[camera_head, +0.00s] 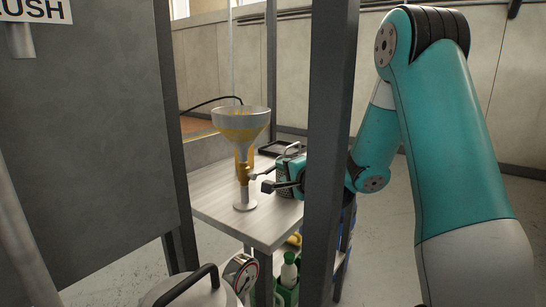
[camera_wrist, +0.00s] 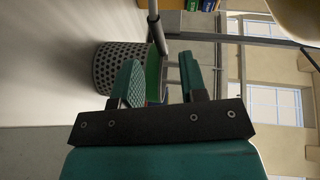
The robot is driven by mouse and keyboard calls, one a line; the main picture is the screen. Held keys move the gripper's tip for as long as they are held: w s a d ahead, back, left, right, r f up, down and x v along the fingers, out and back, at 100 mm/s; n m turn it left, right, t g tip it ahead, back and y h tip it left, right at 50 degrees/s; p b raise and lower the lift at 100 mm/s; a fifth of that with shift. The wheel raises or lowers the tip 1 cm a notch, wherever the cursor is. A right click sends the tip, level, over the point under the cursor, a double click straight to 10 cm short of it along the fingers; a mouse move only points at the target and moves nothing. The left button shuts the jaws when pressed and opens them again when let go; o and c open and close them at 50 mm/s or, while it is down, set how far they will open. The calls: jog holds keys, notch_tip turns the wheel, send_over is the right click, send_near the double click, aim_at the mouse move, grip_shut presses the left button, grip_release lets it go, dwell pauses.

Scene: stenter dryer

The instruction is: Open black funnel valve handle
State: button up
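A funnel (camera_head: 240,121) with a yellowish inside stands upright on a yellow-brown valve (camera_head: 243,172) above the pale table. My gripper (camera_head: 265,181) is just right of the valve, low over the table. In the wrist view my gripper (camera_wrist: 160,78) has its two fingers spread apart with nothing clamped between them. A dark-tipped grey rod (camera_wrist: 157,30) reaches toward the gap between the fingers; it may be the valve handle. In the head view the handle is hard to tell from the fingertips, so I cannot tell whether they touch.
The pale table (camera_head: 216,197) carries the funnel stand. A perforated grey bin (camera_wrist: 118,66) is close to the left finger. A dark upright post (camera_head: 329,130) stands in front of my arm. A grey panel (camera_head: 85,130) fills the left. A green-white bottle (camera_head: 289,271) is below the table.

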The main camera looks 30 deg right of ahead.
aim_at(276, 168)
jog(key=shift+w+d+f+p, duration=0.1)
jog(key=shift+w+f+p, duration=0.15)
jog(key=shift+w+p, duration=0.85)
jog(key=shift+w+d+f+p, duration=0.15)
jog(key=shift+w+p, duration=0.25)
jog(key=shift+w, duration=1.3)
jog(key=shift+a, duration=0.1)
